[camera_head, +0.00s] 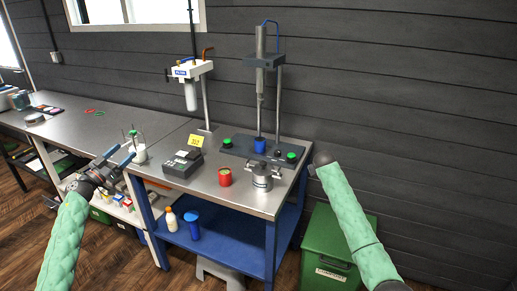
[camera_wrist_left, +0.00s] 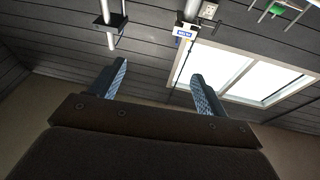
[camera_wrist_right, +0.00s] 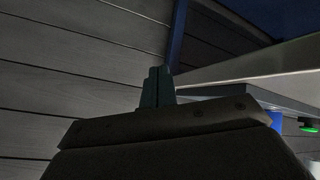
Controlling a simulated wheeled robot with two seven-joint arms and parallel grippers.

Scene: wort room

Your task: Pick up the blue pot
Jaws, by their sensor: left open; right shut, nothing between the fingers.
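A small blue pot (camera_head: 260,145) stands on the dark base plate of the press, under its vertical cylinder, on the steel workbench (camera_head: 235,200). My left gripper (camera_head: 121,155) is left of the workbench's front left corner, well away from the pot. It is open and empty; its two spread fingers show in the left wrist view (camera_wrist_left: 158,72). My right arm's end is right of the workbench in the head view, where its fingers cannot be made out. In the right wrist view my right gripper (camera_wrist_right: 158,86) is shut with nothing between its fingers.
A red pot (camera_head: 225,177) and a metal vessel (camera_head: 262,178) stand in front of the press. Green buttons (camera_head: 292,156) flank the blue pot. A dark device (camera_head: 182,163) sits left. A blue-lidded jar (camera_head: 193,226) is on the lower shelf. A green bin (camera_head: 325,250) stands right.

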